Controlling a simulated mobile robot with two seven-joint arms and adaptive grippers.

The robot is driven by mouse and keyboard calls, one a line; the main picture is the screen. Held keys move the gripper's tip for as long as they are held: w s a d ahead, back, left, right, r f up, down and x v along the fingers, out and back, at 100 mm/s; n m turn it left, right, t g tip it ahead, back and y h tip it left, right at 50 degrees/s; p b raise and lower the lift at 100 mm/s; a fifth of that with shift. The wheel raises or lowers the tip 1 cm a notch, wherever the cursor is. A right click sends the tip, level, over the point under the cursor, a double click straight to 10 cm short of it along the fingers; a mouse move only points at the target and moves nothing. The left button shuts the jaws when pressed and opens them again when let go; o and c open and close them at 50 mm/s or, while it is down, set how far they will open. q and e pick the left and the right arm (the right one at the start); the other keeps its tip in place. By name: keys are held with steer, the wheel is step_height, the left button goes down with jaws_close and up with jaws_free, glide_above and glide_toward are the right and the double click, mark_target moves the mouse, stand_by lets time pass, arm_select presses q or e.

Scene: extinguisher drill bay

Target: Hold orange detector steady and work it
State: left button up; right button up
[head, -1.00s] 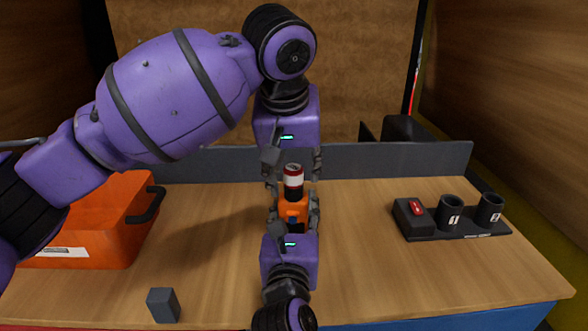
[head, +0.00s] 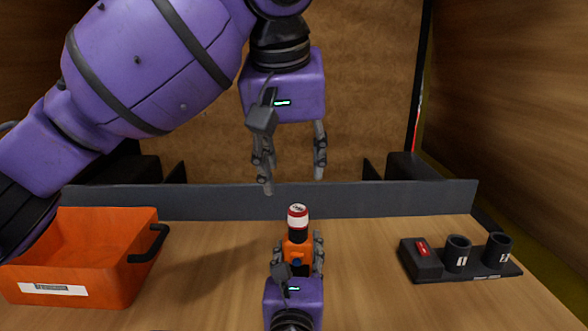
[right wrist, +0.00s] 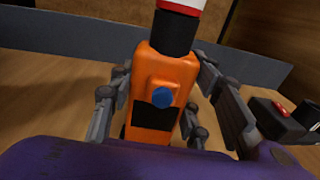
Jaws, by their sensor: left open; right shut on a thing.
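The orange detector (head: 297,249) stands upright with a black neck and a white and red cap (head: 298,214) on top. In the right wrist view its orange body (right wrist: 160,75) shows a blue button (right wrist: 162,97) and a dark panel below it. My right gripper (head: 298,257) is shut on the detector's body, with fingers on both sides. My left gripper (head: 292,183) is open and empty above the detector, fingers pointing down, apart from the cap.
An orange open bin (head: 75,287) with a black handle stands at the left. A black holder (head: 470,275) with two numbered cups and a red switch (head: 422,248) stands at the right. A grey rail (head: 390,202) runs along the back. The table between is clear.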

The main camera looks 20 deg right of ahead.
steer(key=o, duration=1.6)
